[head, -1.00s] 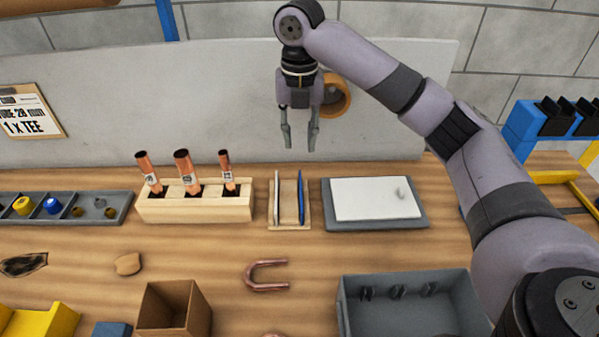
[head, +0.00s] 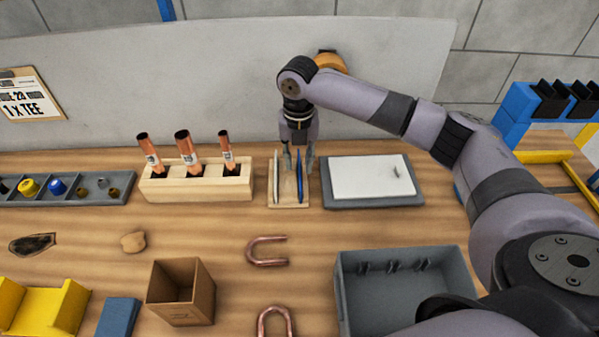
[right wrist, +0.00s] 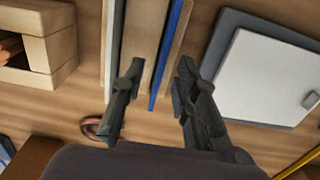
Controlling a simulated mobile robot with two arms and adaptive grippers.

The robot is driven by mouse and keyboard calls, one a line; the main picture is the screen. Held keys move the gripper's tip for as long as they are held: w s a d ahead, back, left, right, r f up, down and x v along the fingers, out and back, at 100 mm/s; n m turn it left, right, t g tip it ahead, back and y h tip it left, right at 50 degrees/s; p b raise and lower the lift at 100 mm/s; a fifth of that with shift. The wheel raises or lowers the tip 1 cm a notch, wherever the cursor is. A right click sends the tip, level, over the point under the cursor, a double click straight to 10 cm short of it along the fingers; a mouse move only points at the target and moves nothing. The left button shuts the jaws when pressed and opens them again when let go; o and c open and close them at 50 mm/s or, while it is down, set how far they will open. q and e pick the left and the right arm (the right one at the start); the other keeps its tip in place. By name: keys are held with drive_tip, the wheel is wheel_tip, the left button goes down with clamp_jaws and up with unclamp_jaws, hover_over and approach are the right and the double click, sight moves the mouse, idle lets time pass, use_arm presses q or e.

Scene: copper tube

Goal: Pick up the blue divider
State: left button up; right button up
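The blue divider (head: 299,178) stands on edge in a small wooden holder (head: 288,204), on its right side. A pale divider stands at the holder's left side. In the right wrist view the blue divider (right wrist: 171,50) runs between the two fingers, nearer the right one. My right gripper (head: 299,166) is open above the holder, fingers pointing down, one on each side of the blue divider. In the right wrist view my right gripper (right wrist: 155,88) shows a clear gap between its fingers. I cannot see it touching the divider. My left gripper is not in view.
A wooden block (head: 198,190) with copper tubes stands left of the holder. A grey board with a white plate (head: 370,177) lies close on the right. A grey bin (head: 405,300), a brown box (head: 181,292) and copper bends (head: 267,251) lie in front.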

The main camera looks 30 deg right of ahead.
drive_tip(key=shift+d+f+p, duration=0.15)
drive_tip(key=shift+f+p, duration=0.2)
drive_tip(key=shift+f, duration=1.5)
drive_tip(key=shift+c, duration=0.5)
clamp_jaws()
